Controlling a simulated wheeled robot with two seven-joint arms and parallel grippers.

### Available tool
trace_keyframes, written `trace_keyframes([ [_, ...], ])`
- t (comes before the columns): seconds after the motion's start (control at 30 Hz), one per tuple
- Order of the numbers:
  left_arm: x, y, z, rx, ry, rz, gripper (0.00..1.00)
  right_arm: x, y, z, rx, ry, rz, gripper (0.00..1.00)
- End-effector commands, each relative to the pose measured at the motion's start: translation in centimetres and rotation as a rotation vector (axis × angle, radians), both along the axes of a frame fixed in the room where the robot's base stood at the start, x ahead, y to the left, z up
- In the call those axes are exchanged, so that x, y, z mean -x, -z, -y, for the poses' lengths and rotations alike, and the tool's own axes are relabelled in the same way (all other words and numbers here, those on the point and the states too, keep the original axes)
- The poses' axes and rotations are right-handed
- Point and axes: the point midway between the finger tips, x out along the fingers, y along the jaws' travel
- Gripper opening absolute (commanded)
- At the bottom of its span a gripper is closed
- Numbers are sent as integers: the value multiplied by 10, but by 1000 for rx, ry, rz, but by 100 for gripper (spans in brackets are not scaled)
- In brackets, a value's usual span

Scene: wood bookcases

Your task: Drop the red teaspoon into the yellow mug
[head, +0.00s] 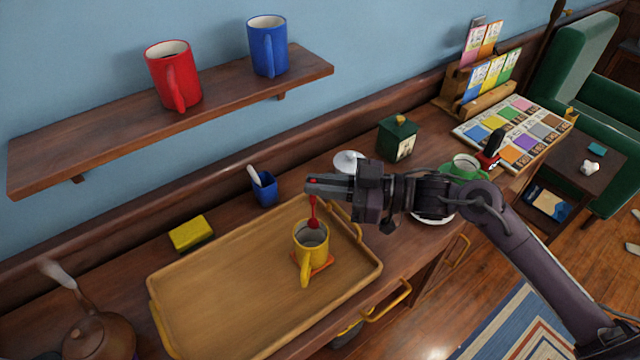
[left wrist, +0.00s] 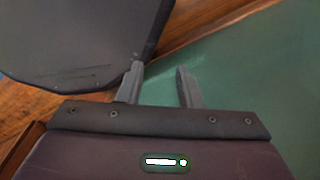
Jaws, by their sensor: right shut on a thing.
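The yellow mug (head: 310,244) stands upright on an orange coaster (head: 322,265) at the right part of the wooden tray (head: 200,301). My right gripper (head: 318,186) is shut on the red teaspoon (head: 313,218), which hangs down with its bowl at the mug's rim. I cannot tell whether the bowl is inside the mug or in front of its far wall. My left gripper is out of the head view. In the left wrist view it (left wrist: 160,84) is open, with nothing between its fingers.
A yellow sponge (head: 191,234) and a blue cup (head: 264,190) stand behind the tray. A red mug (head: 173,75) and a blue mug (head: 267,46) are on the wall shelf (head: 120,118). A copper kettle (head: 98,335) is at front left. A green tin (head: 397,139) stands behind my right arm.

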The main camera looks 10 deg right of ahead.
Motion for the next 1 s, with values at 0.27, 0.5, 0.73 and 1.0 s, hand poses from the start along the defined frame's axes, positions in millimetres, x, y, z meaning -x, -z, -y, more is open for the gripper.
trace_keyframes([
  [0.27, 0, 36, -8, -10, -2, 0, 32, 0, 36, 0, 0, 0, -1, 0],
  [0.5, 0, 56, -9, -11, -4, 0, 32, 0, 55, 0, 0, 0, 0, 0],
  [0.73, -1, 55, -9, -11, -4, 0, 32, 0, 54, 0, 0, 0, 0, 0],
  [1.0, -1, 55, -9, -11, -4, 1, 32, 0, 54, 0, 0, 0, 0, 37],
])
